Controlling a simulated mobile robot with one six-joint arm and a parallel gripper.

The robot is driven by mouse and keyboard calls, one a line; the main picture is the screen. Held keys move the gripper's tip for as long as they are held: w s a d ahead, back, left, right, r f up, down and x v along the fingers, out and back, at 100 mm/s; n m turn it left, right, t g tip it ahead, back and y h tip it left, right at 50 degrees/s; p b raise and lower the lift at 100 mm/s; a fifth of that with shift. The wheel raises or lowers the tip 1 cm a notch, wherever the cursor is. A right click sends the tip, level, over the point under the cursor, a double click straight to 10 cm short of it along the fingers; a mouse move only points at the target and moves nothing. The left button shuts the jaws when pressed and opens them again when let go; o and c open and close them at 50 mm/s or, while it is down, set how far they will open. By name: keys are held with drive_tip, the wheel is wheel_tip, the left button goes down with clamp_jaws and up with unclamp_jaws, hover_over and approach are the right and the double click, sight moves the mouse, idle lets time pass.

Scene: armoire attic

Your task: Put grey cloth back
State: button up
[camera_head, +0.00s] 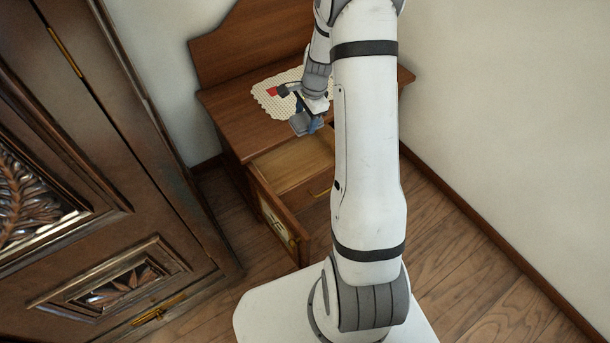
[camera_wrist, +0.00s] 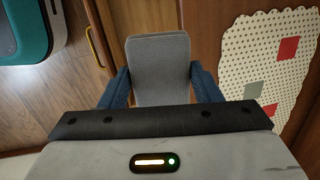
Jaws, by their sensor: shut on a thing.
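My gripper (camera_head: 306,116) is above the dresser near the back of its open drawer (camera_head: 290,166). It is shut on the grey cloth (camera_wrist: 160,70), which looks like a flat folded rectangle. In the wrist view the cloth sits between the two blue fingers. In the head view the cloth (camera_head: 301,125) hangs at the front edge of the dresser top, close above the drawer's opening. The drawer's visible inside is bare light wood; my arm hides its right part.
A dotted doily with red and grey patches (camera_head: 265,97) lies on the dresser top (camera_head: 236,118); it also shows in the wrist view (camera_wrist: 255,70). A dark carved armoire (camera_head: 75,190) stands at left. A white wall (camera_head: 500,100) is at right.

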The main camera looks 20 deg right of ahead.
sight(304, 177)
wheel_tip(304, 177, down, 27)
drive_tip(key=b, duration=0.9)
drive_tip(key=shift+r+b, duration=0.15)
drive_tip(key=shift+b, duration=0.25)
drive_tip(key=shift+r, duration=0.1)
drive_tip(key=o, duration=0.9)
drive_tip(key=shift+o, duration=0.2)
drive_tip(key=shift+f, duration=0.2)
